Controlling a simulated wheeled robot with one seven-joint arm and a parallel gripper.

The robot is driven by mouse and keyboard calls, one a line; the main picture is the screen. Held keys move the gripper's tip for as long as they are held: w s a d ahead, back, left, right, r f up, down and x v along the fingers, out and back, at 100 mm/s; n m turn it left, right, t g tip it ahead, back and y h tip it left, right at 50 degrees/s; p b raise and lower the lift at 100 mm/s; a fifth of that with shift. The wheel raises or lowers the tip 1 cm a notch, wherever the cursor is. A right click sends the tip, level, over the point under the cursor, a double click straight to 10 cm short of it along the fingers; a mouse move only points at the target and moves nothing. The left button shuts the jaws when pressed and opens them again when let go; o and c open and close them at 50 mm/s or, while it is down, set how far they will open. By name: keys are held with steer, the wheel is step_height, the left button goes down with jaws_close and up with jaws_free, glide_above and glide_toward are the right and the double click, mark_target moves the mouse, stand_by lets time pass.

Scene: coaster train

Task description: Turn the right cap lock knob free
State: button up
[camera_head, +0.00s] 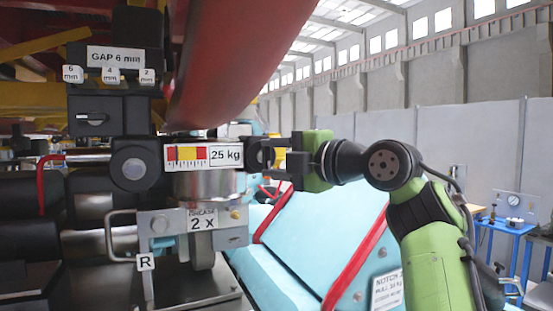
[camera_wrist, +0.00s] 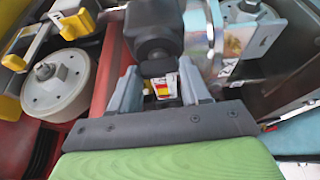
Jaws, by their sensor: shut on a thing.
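A dark bar with a coloured scale and a "25 kg" label (camera_head: 203,156) runs level across the middle of the head view. A black knob (camera_head: 259,153) sits at the bar's right end. My gripper (camera_head: 277,157) reaches it from the right and is shut on it.
A round dark knob (camera_head: 132,168) is at the bar's left end. Below hang a metal bracket marked "2 x" (camera_head: 203,220) and a handle near the "R" tag (camera_head: 145,262). A red tube (camera_head: 230,60) passes close above. A turquoise body (camera_head: 300,255) lies below my arm.

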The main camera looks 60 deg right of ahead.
steer(key=o, duration=1.1)
steer(key=shift+w, duration=0.1)
steer(key=shift+c, duration=0.2)
steer(key=s+a, duration=0.2)
steer(key=s, duration=1.3)
steer(key=shift+s, duration=0.4)
